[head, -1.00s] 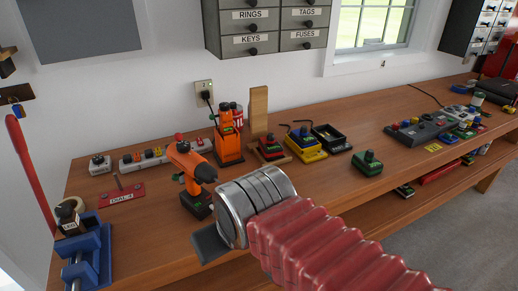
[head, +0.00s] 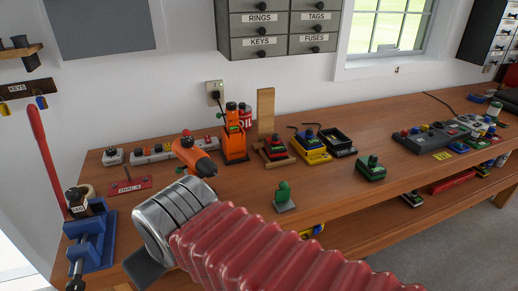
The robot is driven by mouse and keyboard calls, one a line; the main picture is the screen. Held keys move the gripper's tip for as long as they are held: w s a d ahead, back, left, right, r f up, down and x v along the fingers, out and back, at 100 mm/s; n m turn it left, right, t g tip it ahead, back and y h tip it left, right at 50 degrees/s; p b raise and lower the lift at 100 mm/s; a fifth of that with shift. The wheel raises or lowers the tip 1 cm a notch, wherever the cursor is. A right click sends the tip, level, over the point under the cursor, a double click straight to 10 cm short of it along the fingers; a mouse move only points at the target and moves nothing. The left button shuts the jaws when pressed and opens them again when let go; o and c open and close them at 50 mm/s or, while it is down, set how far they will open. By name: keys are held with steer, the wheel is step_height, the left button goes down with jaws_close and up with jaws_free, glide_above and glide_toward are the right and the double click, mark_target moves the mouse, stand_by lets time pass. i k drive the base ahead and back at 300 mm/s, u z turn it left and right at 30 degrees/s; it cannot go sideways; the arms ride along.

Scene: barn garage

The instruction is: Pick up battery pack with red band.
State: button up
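A dark battery pack with a green top and what looks like a red band (head: 276,148) sits on a small wooden stand, in front of an upright wooden board. It is small in the head view, so the band is not certain. A yellow unit (head: 311,151) beside it holds another dark pack. A green-topped dark pack (head: 370,169) stands alone to the right. My gripper (head: 145,270) is at the front left edge of the bench, left of and nearer than the packs. Only a dark grey plate of it shows below my silver wrist; its fingers are mostly hidden.
An orange drill (head: 195,157) stands just behind my wrist. A blue vise (head: 92,240) is at left. A green knob on a grey base (head: 284,197) stands near the front edge. Bare bench (head: 325,190) lies to its right.

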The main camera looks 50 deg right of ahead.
mark_target(275, 148)
steer(key=u, duration=0.1)
steer(key=k, duration=1.1)
steer(key=z, duration=0.55)
steer(key=i, duration=1)
